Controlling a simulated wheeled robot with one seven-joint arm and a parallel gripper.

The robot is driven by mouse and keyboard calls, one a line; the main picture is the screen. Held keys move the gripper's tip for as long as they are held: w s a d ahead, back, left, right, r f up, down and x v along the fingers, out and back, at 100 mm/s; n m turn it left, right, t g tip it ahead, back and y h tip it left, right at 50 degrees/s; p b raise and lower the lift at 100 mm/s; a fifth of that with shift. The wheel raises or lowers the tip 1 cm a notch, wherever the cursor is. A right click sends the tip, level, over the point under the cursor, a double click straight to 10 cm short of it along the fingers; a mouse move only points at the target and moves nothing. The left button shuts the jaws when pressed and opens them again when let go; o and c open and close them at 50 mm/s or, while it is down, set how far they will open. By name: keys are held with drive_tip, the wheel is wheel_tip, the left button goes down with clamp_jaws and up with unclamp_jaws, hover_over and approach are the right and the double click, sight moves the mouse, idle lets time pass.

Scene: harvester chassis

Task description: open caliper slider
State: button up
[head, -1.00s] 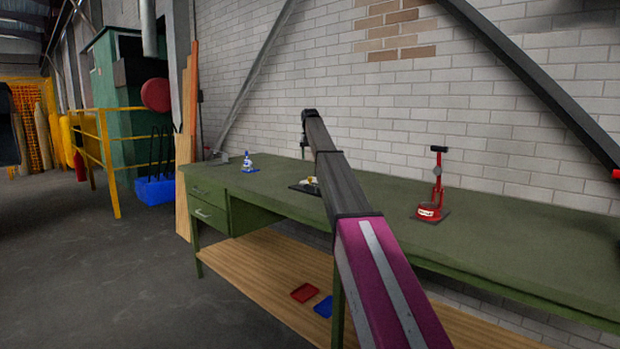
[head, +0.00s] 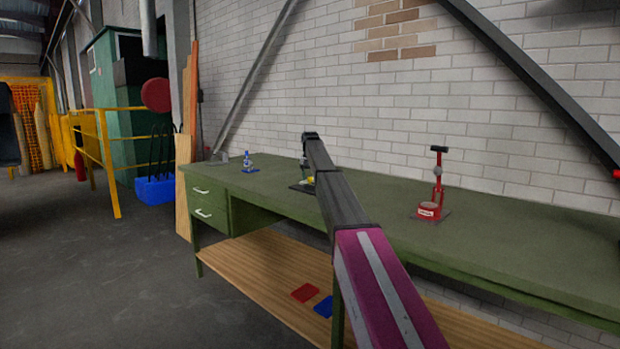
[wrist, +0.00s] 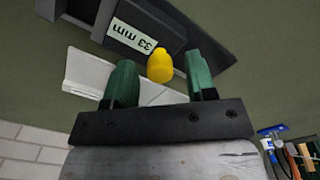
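The caliper fixture shows in the wrist view as a dark block with a white "33 mm" label (wrist: 132,36), a yellow knob (wrist: 160,66) and a pale grey plate (wrist: 88,75). My gripper (wrist: 158,60) is open, its two green fingers on either side of the knob, with a visible gap on each side. Whether the fingertips are level with the knob in depth is hard to tell. In the head view the fixture's dark base (head: 301,188) sits on the green bench, and my arm hides most of it and the gripper.
On the green workbench (head: 480,230) a red stand (head: 430,211) is at right and a small blue-and-white item (head: 249,164) at left. Red (head: 305,293) and blue (head: 323,307) trays lie on the wooden lower shelf. A brick wall (head: 400,110) stands behind.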

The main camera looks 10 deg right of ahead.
clamp_jaws()
drive_tip(key=shift+w+a, duration=1.15)
drive_tip(key=shift+w, duration=0.3)
drive_tip(key=shift+s, duration=0.1)
drive_tip(key=shift+o, duration=0.3)
unclamp_jaws()
drive_tip(key=shift+r, duration=0.1)
wheel_tip(320, 180, up, 11)
